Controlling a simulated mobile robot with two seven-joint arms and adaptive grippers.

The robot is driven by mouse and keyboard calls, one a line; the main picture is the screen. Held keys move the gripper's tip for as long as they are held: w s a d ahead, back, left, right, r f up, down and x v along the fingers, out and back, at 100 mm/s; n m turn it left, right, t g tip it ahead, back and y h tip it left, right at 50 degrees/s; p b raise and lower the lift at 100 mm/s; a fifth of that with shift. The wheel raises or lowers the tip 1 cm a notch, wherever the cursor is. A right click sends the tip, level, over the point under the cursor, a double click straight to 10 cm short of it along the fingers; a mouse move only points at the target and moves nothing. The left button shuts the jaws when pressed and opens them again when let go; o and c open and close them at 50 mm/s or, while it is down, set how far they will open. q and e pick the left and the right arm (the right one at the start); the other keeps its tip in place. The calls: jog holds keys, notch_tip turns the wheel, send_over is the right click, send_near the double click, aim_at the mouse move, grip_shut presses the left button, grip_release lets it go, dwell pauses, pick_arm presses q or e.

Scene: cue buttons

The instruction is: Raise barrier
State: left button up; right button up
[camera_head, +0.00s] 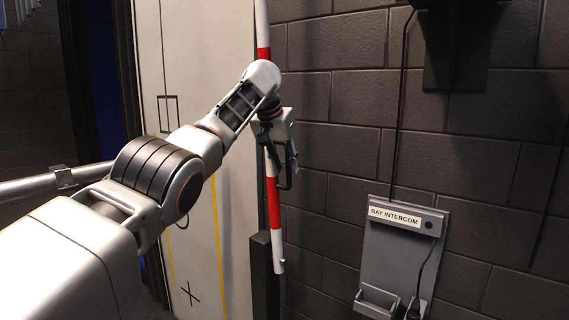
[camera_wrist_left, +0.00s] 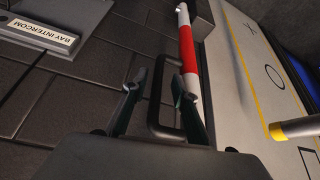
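The barrier is a red and white striped pole (camera_head: 274,205), standing nearly upright in front of the wall in the head view. It also shows at the top of the left wrist view (camera_wrist_left: 188,45). A dark U-shaped handle (camera_wrist_left: 154,108) is on the pole's side. My left gripper (camera_head: 288,165) is at the pole by this handle. In the left wrist view the left gripper's fingers (camera_wrist_left: 158,76) are apart, with the handle's bar between them and gaps visible. My left arm hides part of the pole. My right gripper is not in view.
A grey intercom panel (camera_head: 403,250) labelled BAY INTERCOM hangs on the dark block wall (camera_head: 480,190), right of the pole. A dark post (camera_head: 263,275) stands by the pole's lower end. A pale door panel (camera_head: 200,240) with yellow lines is behind. A grey rail (camera_head: 30,188) is at left.

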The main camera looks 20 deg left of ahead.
pick_arm(q)
jog(key=d+v, duration=0.1)
jog(key=v, duration=1.1)
jog(key=shift+a, duration=0.45)
jog(key=shift+f, duration=0.15)
